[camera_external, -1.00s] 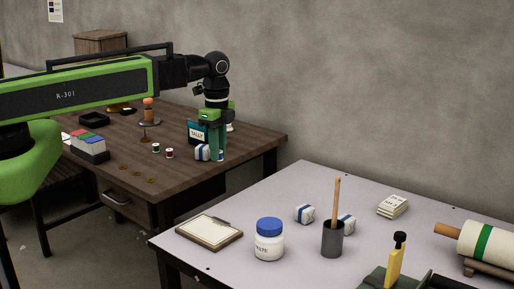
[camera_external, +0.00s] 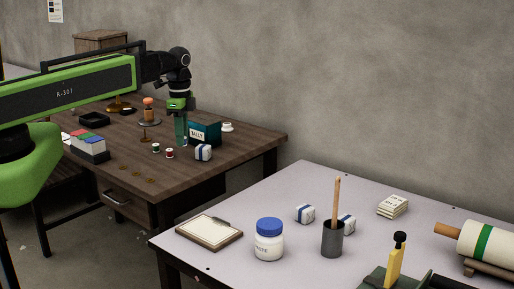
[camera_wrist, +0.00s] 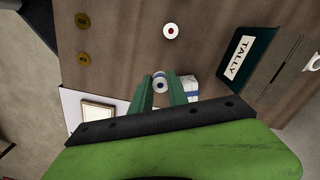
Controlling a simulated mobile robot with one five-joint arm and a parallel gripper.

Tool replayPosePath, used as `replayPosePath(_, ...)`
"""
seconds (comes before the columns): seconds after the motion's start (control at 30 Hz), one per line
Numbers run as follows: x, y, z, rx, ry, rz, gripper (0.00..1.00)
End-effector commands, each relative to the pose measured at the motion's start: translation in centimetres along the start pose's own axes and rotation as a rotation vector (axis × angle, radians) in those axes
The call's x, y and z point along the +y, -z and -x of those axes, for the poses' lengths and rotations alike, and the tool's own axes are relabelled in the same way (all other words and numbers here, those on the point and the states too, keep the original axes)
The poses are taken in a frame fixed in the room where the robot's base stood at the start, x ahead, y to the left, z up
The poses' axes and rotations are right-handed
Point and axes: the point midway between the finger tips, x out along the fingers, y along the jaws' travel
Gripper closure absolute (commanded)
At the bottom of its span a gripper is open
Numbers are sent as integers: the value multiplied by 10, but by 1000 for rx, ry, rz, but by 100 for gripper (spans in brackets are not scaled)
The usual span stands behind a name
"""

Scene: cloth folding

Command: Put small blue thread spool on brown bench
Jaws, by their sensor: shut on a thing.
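The small blue thread spool (camera_wrist: 160,83) shows end-on between the fingertips in the wrist view, as a pale ring with a dark bluish middle. My gripper (camera_wrist: 160,90) is shut on it. In the outside view my gripper (camera_external: 182,142) points down over the brown bench (camera_external: 200,180), left of the teal TALLY box. The spool is not clearly visible there, and I cannot tell whether it touches the bench top or hangs just above it.
On the bench near my gripper are the TALLY box (camera_external: 206,132), a white-and-blue block (camera_external: 203,152), a red spool (camera_external: 169,154) and a green spool (camera_external: 155,149). Coin-like discs (camera_external: 138,174) lie nearer the front. A pale table (camera_external: 300,250) stands to the right.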

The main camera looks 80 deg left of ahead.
Motion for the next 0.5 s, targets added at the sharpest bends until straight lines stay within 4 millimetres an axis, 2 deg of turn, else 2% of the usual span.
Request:
replayPosePath(0.03,0,0,-18,0,0,0,100)
replayPosePath(0.23,0,0,-22,0,0,0,100)
replayPosePath(0.4,0,0,-52,0,0,0,100)
replayPosePath(0.5,0,0,-61,0,0,0,100)
